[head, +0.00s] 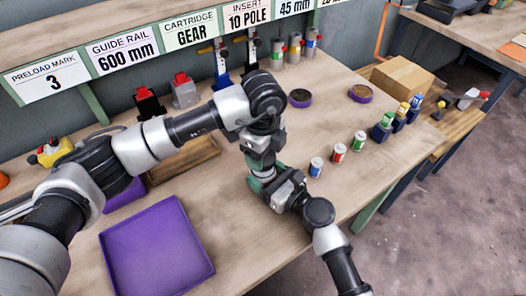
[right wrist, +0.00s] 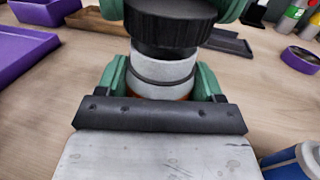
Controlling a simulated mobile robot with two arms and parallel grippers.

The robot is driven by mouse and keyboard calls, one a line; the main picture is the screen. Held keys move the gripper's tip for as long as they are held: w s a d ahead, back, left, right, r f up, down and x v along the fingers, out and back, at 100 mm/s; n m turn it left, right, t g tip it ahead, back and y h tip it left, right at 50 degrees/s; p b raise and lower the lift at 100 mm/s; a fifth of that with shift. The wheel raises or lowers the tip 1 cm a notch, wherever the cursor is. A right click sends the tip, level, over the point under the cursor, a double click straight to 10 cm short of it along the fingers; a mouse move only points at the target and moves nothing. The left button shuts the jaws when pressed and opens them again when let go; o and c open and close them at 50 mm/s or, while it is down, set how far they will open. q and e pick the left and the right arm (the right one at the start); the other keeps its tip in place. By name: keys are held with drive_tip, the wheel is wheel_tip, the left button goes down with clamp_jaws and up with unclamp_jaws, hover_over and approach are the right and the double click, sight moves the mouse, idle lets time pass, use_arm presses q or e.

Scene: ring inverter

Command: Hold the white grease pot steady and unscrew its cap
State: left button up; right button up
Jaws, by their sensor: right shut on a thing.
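The white grease pot (right wrist: 163,75) stands upright in the right wrist view, with a broad black ribbed cap (right wrist: 170,25) on top. My right gripper (right wrist: 163,88) is shut on the pot's body, its green fingers on both sides. My left gripper (head: 262,165) comes down from above in the head view. Its green fingertips flank the cap in the right wrist view; whether they press on it I cannot tell. In the head view the grippers mostly hide the pot.
A purple tray (head: 155,250) lies at the front left. Small cans, blue (head: 316,167), red (head: 338,152) and green (head: 359,141), stand right of the grippers. Two purple round dishes (head: 300,98) (head: 361,93) lie behind. A cardboard box (head: 402,78) is at the far right.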

use_arm(q)
drive_tip(key=shift+r, duration=2)
use_arm(e)
drive_tip(key=o, duration=1.8)
